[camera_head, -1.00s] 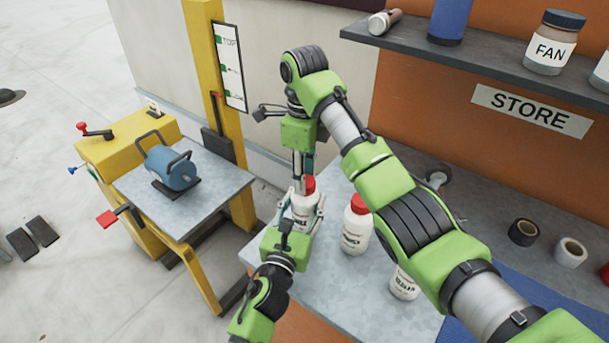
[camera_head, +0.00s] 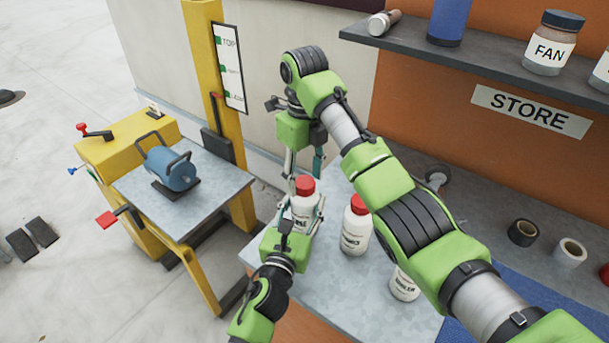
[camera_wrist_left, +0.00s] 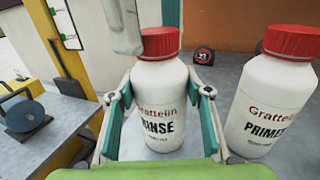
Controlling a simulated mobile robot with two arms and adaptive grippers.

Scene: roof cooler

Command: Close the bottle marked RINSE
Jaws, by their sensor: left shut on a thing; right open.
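The white RINSE bottle (camera_wrist_left: 160,107) stands upright on the grey worktop. Its red cap (camera_wrist_left: 160,42) sits on its neck; whether it is tight I cannot tell. The bottle also shows in the head view (camera_head: 304,212), with its red cap (camera_head: 305,185). My left gripper (camera_head: 303,222) is shut around the bottle's body; its fingers are on both sides in the left wrist view (camera_wrist_left: 160,118). My right gripper (camera_head: 304,168) is open above the cap, pointing down, apart from it.
A second white bottle, marked PRIMER in the wrist view (camera_wrist_left: 268,100), stands close on the right. Another white bottle (camera_head: 404,283) is partly hidden by my right arm. A yellow stand (camera_head: 100,150) carries a blue motor-like part (camera_head: 172,167) at the left. A shelf (camera_head: 480,68) is above.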

